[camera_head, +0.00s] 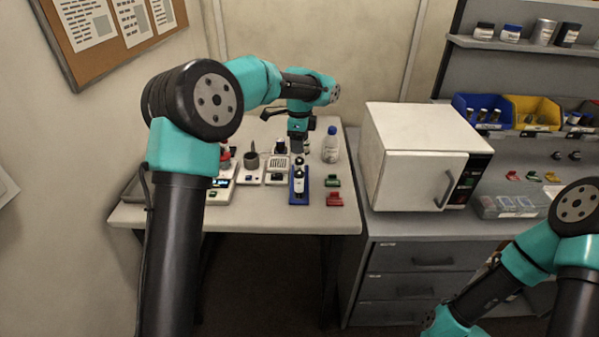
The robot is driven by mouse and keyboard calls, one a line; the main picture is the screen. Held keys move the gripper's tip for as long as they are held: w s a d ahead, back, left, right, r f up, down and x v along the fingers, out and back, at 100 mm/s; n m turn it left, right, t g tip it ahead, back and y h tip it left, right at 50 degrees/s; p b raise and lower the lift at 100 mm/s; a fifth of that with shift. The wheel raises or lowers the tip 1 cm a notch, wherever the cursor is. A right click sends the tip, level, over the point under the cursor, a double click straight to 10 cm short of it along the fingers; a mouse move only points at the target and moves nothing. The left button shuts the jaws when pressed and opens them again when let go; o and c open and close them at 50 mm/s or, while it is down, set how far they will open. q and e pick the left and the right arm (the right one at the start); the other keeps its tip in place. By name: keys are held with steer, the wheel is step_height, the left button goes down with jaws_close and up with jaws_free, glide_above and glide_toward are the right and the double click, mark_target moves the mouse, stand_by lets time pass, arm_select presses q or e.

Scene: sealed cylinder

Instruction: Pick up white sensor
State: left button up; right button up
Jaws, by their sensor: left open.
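My left gripper (298,148) is above the back of the white table, pointing down. It is small in the picture and I see nothing held in it. Just in front of it, a slim white and black cylinder (298,187) stands upright in a blue holder (305,184). I cannot tell for sure whether this cylinder is the white sensor. A white block with a grid top (278,163) lies left of the gripper. A white bottle with a blue cap (330,147) stands to its right. My right arm enters at lower right, and its gripper is out of view.
A green part (332,181) and a red part (335,200) lie at the table's right. A dark cup (251,160) and a device with a display (220,184) are on the left. A white oven (415,155) stands on the grey cabinet. The table's front strip (270,219) is clear.

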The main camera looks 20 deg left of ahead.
mark_target(299, 167)
arm_select(q)
steer(key=shift+f, duration=2.75)
steer(key=shift+f, duration=2.6)
steer(key=shift+c, duration=0.4)
steer(key=c, duration=1)
steer(key=shift+r, duration=0.15)
step_height(299, 167, up, 10)
steer(key=shift+f, duration=0.1)
